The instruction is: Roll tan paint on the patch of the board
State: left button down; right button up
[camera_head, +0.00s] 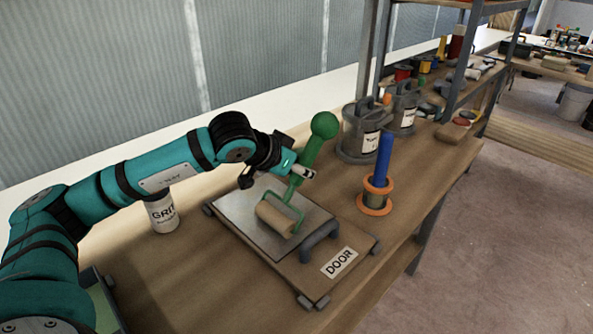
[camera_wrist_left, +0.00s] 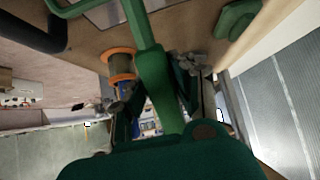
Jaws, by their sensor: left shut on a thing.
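The board (camera_head: 300,283) lies on the bench, with a DOOR label (camera_head: 339,262) and a dark grey handle (camera_head: 321,240) on it. Its patch (camera_head: 240,212) is a pale grey rectangle; I see no clear tan on it. My left gripper (camera_head: 303,172) is shut on the green handle of the paint roller (camera_head: 318,140). The roller's tan sleeve (camera_head: 274,219) is over the patch near its right side; I cannot tell if it touches. The green roller also fills much of the left wrist view (camera_wrist_left: 155,75). My right gripper is not in view.
A white GRIT can (camera_head: 161,214) stands left of the board. An orange-rimmed spool with a blue post (camera_head: 377,190) stands to its right. Grey lidded cans (camera_head: 362,135) stand behind. A green tray (camera_head: 103,307) is partly hidden by my left arm. A shelf post rises at the back.

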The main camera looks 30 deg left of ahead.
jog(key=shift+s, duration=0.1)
pick_arm(q)
jog(key=shift+w, duration=0.35)
jog(key=shift+w+d, duration=0.2)
jog(key=shift+w, duration=0.45)
jog(key=shift+w+d, duration=0.25)
jog(key=shift+w, duration=0.4)
jog(key=shift+w+d, duration=0.2)
jog(key=shift+w, duration=0.45)
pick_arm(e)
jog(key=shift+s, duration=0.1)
pick_arm(q)
jog(key=w, duration=0.2)
jog(key=w+d, duration=0.1)
jog(key=w, duration=0.1)
jog(key=shift+w+d+p, duration=0.2)
jog(key=shift+w+p, duration=0.1)
jog(key=shift+p, duration=0.05)
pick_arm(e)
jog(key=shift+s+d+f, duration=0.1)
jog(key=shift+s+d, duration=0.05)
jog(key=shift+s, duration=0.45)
pick_arm(q)
jog(key=shift+f, duration=0.1)
